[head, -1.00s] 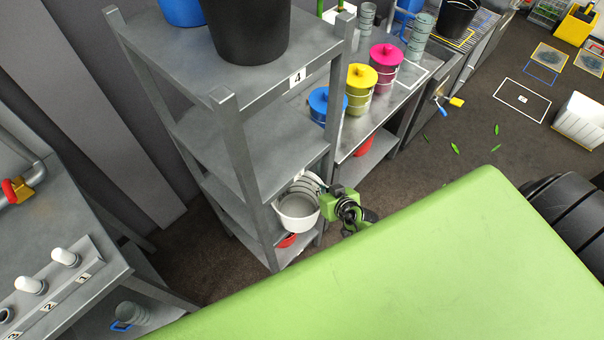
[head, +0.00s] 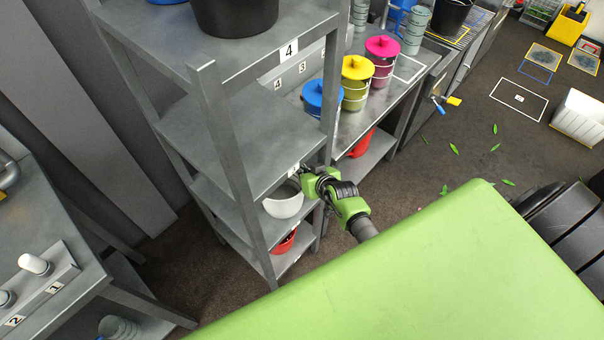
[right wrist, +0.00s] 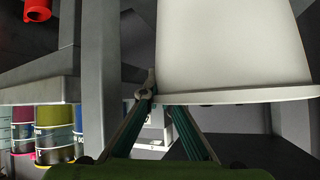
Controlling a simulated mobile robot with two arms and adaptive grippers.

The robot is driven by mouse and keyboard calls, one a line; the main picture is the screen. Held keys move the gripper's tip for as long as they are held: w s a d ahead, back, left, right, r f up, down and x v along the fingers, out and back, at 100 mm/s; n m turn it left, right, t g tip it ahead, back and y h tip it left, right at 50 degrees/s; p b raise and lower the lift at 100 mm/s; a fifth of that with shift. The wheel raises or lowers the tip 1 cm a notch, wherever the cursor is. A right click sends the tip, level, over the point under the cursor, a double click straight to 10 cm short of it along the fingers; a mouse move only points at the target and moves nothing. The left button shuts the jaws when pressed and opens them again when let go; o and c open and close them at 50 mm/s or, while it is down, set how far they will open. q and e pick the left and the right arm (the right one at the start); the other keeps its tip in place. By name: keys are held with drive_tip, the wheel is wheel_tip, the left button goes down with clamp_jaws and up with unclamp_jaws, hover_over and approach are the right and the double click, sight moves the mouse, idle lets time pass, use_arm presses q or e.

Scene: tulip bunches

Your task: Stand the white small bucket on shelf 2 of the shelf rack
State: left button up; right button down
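The white small bucket (head: 283,203) is upright inside the shelf rack (head: 214,120), at the level of shelf 2 (head: 212,197), under the shelf above. I cannot tell whether its base touches the shelf. My right gripper (head: 308,183) is at the bucket's right side. In the right wrist view, which looks upside down, the white bucket (right wrist: 235,45) is close, its rim toward the picture's bottom. There the fingers of the right gripper (right wrist: 160,98) close on the bucket's wall at the rim's left end. My left gripper is out of view.
A red bucket (head: 284,243) stands on the shelf below. A black bucket (head: 236,12) stands on the top shelf. Right of the rack, a table holds blue (head: 320,97), yellow (head: 356,82) and pink (head: 381,62) lidded containers. A rack post stands close to my right gripper.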

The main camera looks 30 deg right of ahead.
drive_tip(key=shift+r, duration=0.1)
drive_tip(key=c, duration=2.3)
unclamp_jaws()
drive_tip(key=shift+f, duration=0.2)
drive_tip(key=shift+r, duration=0.1)
drive_tip(key=shift+s+r, duration=0.1)
drive_tip(key=shift+r, duration=0.05)
drive_tip(key=p+v, duration=0.1)
drive_tip(key=v, duration=1)
drive_tip(key=shift+s+r, duration=0.25)
drive_tip(key=shift+s, duration=0.05)
